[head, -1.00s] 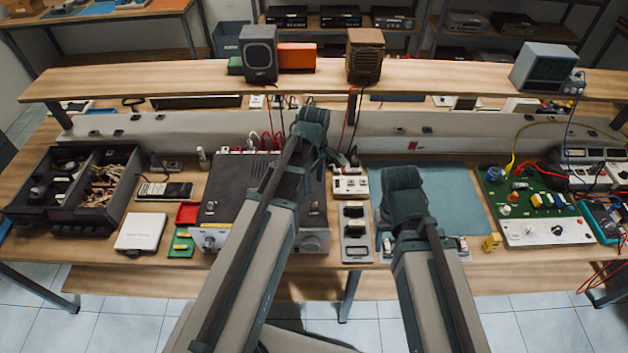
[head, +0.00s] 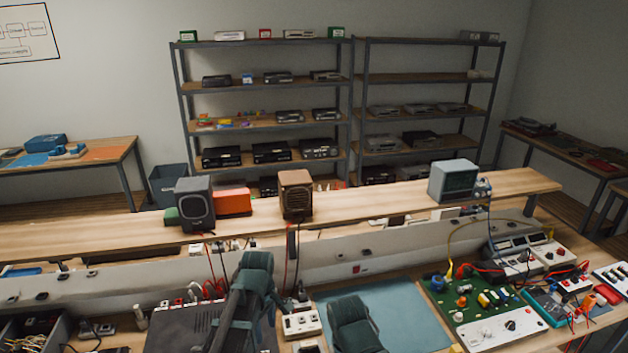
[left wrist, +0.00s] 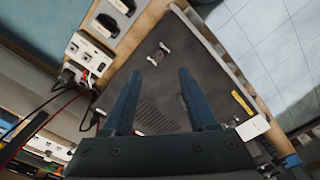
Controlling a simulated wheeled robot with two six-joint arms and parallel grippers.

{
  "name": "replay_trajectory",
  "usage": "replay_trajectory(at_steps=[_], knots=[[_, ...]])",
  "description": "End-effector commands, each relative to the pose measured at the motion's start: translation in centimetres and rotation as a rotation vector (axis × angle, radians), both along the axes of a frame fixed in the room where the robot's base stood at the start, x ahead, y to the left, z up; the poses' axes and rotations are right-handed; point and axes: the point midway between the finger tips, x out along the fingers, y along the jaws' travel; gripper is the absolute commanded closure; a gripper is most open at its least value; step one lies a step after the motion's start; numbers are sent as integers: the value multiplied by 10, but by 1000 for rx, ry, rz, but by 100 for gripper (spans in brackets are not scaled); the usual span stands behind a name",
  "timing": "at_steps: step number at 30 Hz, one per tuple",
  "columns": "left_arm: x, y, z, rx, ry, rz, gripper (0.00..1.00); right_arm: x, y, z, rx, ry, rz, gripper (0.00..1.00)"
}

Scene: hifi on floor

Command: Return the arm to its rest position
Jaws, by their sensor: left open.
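My left arm (head: 240,310) rises from the bottom of the head view in front of the dark grey hi-fi unit (head: 178,328). Its fingers are hard to make out there. In the left wrist view, my left gripper (left wrist: 158,74) has its two blue fingers wide apart with nothing between them. Behind the fingers lies the dark top of the hi-fi unit (left wrist: 168,100), with vent slots. My right arm (head: 355,325) shows over the blue-grey mat (head: 395,308) in the head view; its gripper is not visible.
A power strip (head: 301,323) lies between the arms. A green circuit board (head: 470,300) and meters stand at the right. A raised wooden shelf (head: 350,212) carries two speakers and an oscilloscope (head: 452,180). Storage racks (head: 265,125) stand against the far wall.

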Motion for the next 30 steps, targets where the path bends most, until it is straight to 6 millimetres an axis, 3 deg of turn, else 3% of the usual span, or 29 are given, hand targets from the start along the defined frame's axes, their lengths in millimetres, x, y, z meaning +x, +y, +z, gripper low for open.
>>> replay_trajectory(at_steps=[1, 6, 12, 15, 21, 30], knots=[[-15, -13, -22, 6, 5, -112, 42, 0, 0, -22, 0, 0, 1, 41], [-61, -54, -68, 32, 34, -618, 42, 0, 0, -69, -1, -1, 5, 41], [-106, -85, -107, 53, 73, -1141, 42, 0, 0, -108, -1, -1, 9, 41], [-120, -93, -117, 59, 89, -1309, 42, 0, 0, -118, -2, -1, 11, 41], [-130, -99, -122, 62, 103, -1451, 42, 0, 0, -123, -2, -1, 12, 41], [-129, -100, -120, 61, 103, -1454, 42, 0, 0, -122, -2, -1, 12, 41]])
